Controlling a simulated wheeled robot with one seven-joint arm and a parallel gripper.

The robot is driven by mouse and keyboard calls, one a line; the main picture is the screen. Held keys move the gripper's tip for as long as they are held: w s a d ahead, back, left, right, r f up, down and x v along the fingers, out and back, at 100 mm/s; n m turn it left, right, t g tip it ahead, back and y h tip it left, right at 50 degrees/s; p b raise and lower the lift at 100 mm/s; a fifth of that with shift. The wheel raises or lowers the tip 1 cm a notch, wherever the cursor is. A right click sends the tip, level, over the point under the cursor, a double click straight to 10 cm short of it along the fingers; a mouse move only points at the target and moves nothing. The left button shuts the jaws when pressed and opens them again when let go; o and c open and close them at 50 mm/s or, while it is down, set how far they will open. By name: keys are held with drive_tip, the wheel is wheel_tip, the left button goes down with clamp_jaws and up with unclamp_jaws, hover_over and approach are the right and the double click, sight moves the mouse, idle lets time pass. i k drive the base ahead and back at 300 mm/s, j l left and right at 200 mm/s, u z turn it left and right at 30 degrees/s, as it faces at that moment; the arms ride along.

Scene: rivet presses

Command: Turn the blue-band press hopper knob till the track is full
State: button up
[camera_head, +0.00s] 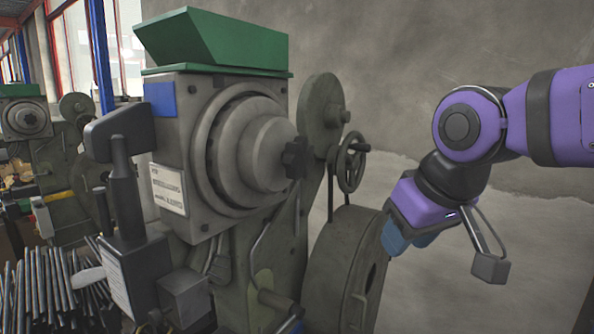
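The near press is grey-green with a blue band (161,99) on its upper left face and a green hopper (225,45) on top. A dark lobed knob (295,157) sits at the centre of the round stepped hub (255,150), on its right side. My gripper (408,238), with blue fingers under a purple body, hangs to the right of the press, lower than the knob and clearly apart from it. The angle does not show whether the fingers are open. I cannot make out the track or how full it is.
A spoked handwheel (351,168) and a large flywheel (345,270) stand between the knob and my gripper. A dark upright part (124,150) stands at the press's left. Many thin rods (45,295) stand lower left. Another press (30,125) is behind. The right side is open.

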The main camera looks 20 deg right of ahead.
sight(297, 158)
drive_tip(key=j+u, duration=0.35)
drive_tip(key=j, duration=1)
